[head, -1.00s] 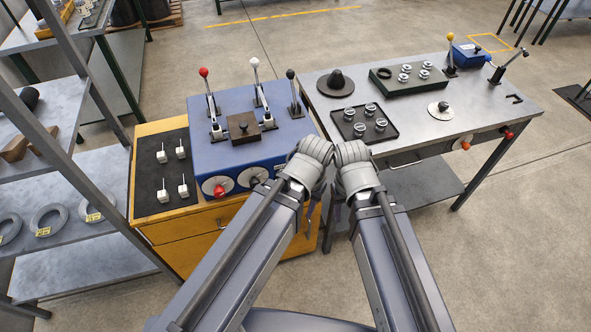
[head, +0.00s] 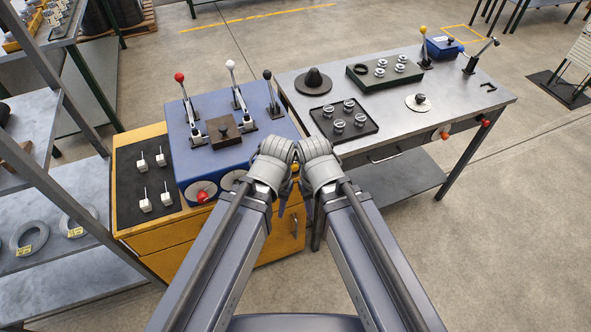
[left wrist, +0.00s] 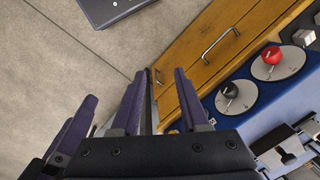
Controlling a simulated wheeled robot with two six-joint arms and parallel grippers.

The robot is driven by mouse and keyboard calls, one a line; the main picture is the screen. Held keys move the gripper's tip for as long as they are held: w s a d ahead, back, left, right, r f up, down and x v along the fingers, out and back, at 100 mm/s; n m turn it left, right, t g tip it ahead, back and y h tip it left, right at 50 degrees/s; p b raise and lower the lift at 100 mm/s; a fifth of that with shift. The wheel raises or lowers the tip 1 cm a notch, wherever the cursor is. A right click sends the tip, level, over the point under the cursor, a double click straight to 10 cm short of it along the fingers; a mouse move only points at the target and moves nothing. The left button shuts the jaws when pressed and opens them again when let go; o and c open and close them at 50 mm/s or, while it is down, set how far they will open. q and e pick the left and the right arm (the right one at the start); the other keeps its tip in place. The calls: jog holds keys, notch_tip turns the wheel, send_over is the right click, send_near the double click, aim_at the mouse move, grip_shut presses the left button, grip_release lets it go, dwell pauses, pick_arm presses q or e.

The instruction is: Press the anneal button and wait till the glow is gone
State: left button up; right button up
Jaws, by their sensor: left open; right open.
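No button marked as anneal can be made out, and I see no glow. The blue machine (head: 183,150) stands on a yellow cabinet. A red knob on a pale disc (head: 203,194) is on its front; in the left wrist view the red knob (left wrist: 272,55) shows beside a black knob (left wrist: 229,91). On the right table's front edge are an orange button (head: 444,134) and a red button (head: 486,123). My left gripper (left wrist: 158,82) is open and empty, in front of the cabinet. My right gripper (head: 309,209) is beside it, mostly hidden behind its wrist, touching nothing visible.
The yellow cabinet (head: 207,235) and the metal table (head: 395,140) stand before me with a narrow gap between them. Levers (head: 232,82) rise from the machine. A grey shelf rack (head: 90,225) is close on the left.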

pick_arm(q)
jog(key=shift+c, duration=0.4)
grip_shut()
dwell(1.2)
